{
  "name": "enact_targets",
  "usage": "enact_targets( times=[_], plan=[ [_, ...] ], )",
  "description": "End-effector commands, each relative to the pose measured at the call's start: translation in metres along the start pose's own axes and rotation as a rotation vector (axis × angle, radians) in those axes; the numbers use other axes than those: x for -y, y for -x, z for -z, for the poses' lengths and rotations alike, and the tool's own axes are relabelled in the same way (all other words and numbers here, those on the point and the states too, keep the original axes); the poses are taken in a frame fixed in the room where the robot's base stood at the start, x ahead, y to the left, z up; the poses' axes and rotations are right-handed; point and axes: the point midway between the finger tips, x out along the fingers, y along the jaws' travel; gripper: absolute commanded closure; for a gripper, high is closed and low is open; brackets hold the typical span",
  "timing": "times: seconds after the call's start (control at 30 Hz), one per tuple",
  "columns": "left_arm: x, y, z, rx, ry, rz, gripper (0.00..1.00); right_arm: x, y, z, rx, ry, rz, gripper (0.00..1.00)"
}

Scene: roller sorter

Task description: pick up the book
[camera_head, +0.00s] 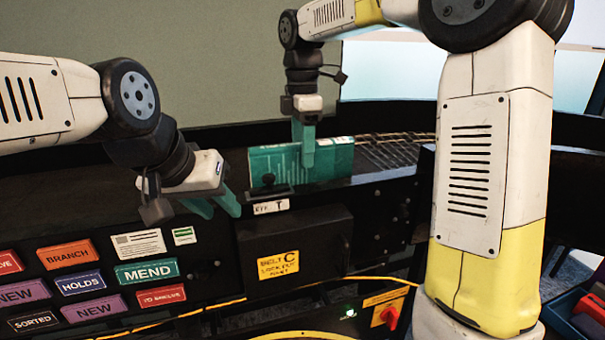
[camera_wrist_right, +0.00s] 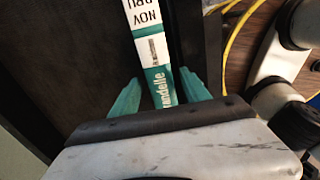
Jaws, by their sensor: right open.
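The teal book (camera_head: 335,160) stands upright on its edge on the dark conveyor, its broad side facing the head camera. In the right wrist view the book's teal and white spine (camera_wrist_right: 150,45) runs between the fingers, with lettering ending in "andelle". My right gripper (camera_head: 304,140) is above the book and points down, one finger in front of its face. In the right wrist view my right gripper (camera_wrist_right: 160,90) is open, a finger on either side of the spine, with small gaps visible. My left gripper (camera_head: 214,204) is left of the book, its fingers apart and nothing seen between them.
A metal roller track (camera_head: 395,150) extends to the right. The front panel carries coloured labels such as MEND (camera_head: 147,272). A yellow cable (camera_head: 190,318) runs below.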

Motion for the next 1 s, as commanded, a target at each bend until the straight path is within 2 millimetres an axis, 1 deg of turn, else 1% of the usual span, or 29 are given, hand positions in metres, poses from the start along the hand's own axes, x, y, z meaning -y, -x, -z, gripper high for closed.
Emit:
enact_targets(
  times=[0.03,0.1,0.2,0.3,0.47,0.5,0.67,0.7,0.77,0.8,1.0],
  plan=[
    [0.0,0.0,0.0,0.0,0.0,0.0,0.64,0.003,-0.009,0.001,0.001,0.0,0.004,0.45],
    [0.0,0.0,0.0,0.0,0.0,0.0,0.64,0.004,-0.019,0.001,0.001,-0.001,0.004,0.45],
    [0.0,0.0,0.0,0.0,0.0,0.0,0.64,0.003,-0.03,0.001,0.0,-0.001,0.002,0.45],
    [0.0,0.0,0.0,0.0,0.0,0.0,0.64,0.003,-0.033,0.001,0.0,-0.001,0.001,0.45],
    [0.0,0.0,0.0,0.0,0.0,0.0,0.64,0.003,-0.034,0.001,0.0,-0.002,0.0,0.45],
    [0.0,0.0,0.0,0.0,0.0,0.0,0.64,0.003,-0.034,0.001,0.0,-0.002,0.0,0.47],
    [0.0,0.0,0.0,0.0,0.0,0.0,0.64,0.003,-0.033,0.001,0.0,-0.002,0.0,0.79],
    [0.0,0.0,0.0,0.0,0.0,0.0,0.64,0.003,-0.033,0.001,0.0,-0.002,0.0,0.87],
    [0.0,0.0,0.0,0.0,0.0,0.0,0.64,0.003,-0.033,0.001,0.0,-0.002,0.0,0.98],
    [0.0,0.0,0.0,0.0,0.0,0.0,0.64,0.003,-0.033,0.001,0.0,-0.002,0.0,1.0],
    [0.0,0.0,0.0,0.0,0.0,0.0,0.64,0.003,-0.033,0.001,0.0,-0.002,0.0,1.0]
  ],
)
